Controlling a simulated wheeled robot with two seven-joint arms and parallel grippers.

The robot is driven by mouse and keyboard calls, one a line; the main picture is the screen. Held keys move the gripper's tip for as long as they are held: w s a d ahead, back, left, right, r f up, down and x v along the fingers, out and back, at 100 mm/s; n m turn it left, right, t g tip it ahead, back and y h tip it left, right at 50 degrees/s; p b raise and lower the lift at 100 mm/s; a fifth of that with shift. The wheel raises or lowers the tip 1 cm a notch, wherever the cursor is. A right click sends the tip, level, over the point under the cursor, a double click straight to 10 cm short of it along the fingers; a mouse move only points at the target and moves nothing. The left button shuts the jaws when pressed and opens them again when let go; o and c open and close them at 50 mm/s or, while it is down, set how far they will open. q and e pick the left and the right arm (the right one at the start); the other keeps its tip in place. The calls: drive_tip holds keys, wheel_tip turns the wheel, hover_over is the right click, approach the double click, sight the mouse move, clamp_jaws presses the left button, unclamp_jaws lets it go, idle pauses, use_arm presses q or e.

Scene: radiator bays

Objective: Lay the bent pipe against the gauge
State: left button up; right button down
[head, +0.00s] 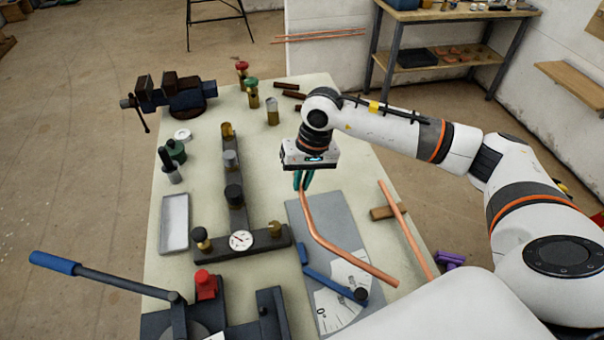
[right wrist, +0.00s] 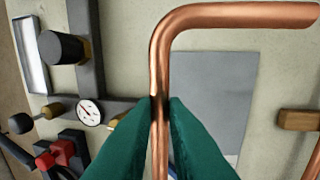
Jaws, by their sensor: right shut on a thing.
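The bent copper pipe (head: 352,262) has one bend and hangs in my right gripper (head: 303,182). The green fingers are shut on its short leg, and the long leg slants down to the lower right over the gauge plate. In the right wrist view the fingers (right wrist: 160,115) pinch the pipe (right wrist: 245,16) below its bend. The gauge is a flat grey plate (head: 322,208) with a white angle scale (head: 343,313) and a blue arm (head: 328,280). The pipe looks raised above it, but the exact gap is unclear. My left gripper is out of view.
A straight copper pipe (head: 405,228) lies right of the plate by a wooden block (head: 384,212). A dark manifold with a round dial (head: 241,240) stands left. A blue-handled lever tool (head: 105,277) is front left; a vise (head: 172,94) is at the back. Purple pieces (head: 449,259) lie right.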

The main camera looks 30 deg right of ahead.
sight(302, 190)
drive_tip(key=shift+a+f, duration=0.1)
drive_tip(key=shift+f, duration=0.65)
wheel_tip(302, 190, down, 2)
drive_tip(key=shift+f+b, duration=0.1)
drive_tip(key=shift+b, duration=0.5)
wheel_tip(302, 190, down, 2)
drive_tip(key=shift+b, duration=0.45)
drive_tip(key=shift+f+b, duration=0.75)
drive_tip(key=shift+b, duration=0.25)
drive_tip(key=shift+r+b, duration=0.1)
drive_tip(key=shift+b, duration=0.8)
drive_tip(key=shift+s+f, duration=0.1)
drive_tip(key=shift+f, duration=0.1)
drive_tip(key=shift+f+b, duration=0.25)
drive_tip(key=shift+b, duration=0.3)
drive_tip(key=shift+f+b, duration=0.5)
drive_tip(key=shift+b, duration=0.05)
